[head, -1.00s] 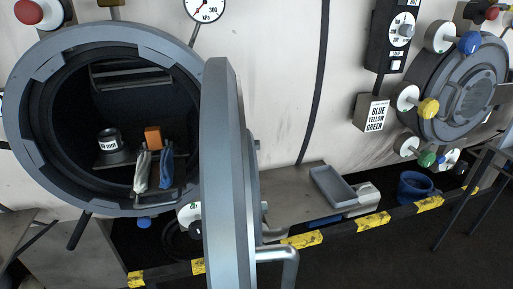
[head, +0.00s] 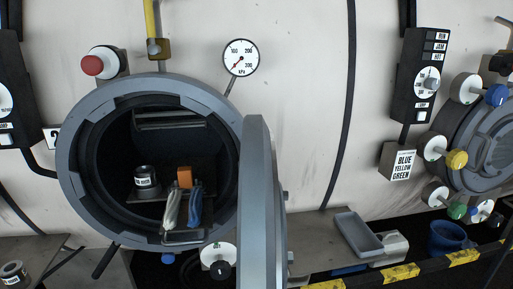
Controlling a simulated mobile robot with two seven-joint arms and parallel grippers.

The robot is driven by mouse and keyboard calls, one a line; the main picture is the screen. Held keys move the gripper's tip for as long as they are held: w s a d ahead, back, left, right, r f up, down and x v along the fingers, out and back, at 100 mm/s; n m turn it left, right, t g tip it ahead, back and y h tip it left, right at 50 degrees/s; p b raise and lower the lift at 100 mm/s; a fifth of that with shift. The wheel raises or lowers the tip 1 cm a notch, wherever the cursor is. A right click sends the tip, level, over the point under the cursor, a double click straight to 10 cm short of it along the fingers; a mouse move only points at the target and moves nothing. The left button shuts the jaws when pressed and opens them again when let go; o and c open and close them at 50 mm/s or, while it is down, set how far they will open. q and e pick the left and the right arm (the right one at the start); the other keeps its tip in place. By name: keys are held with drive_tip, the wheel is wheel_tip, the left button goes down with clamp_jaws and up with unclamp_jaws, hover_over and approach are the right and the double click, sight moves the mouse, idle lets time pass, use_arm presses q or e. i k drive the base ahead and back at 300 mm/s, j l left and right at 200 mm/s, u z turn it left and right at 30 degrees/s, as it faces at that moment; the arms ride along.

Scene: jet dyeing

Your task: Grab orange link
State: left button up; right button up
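The orange link (head: 185,176) is a small orange block inside the open round vessel (head: 66,178). Neither of my grippers shows in the head view.
The thick vessel door (head: 258,200) stands swung open at the right of the opening. A grey tray (head: 357,235) lies on a ledge to the right. A black lever (head: 105,261) juts out below the rim. A yellow-and-black rail (head: 402,272) runs along the lower right.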

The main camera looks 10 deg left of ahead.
sight(185, 174)
drive_tip(key=k+j+z, duration=0.25)
drive_tip(key=z, duration=0.15)
drive_tip(key=k+j+z, duration=0.4)
drive_tip(key=i+l, duration=0.1)
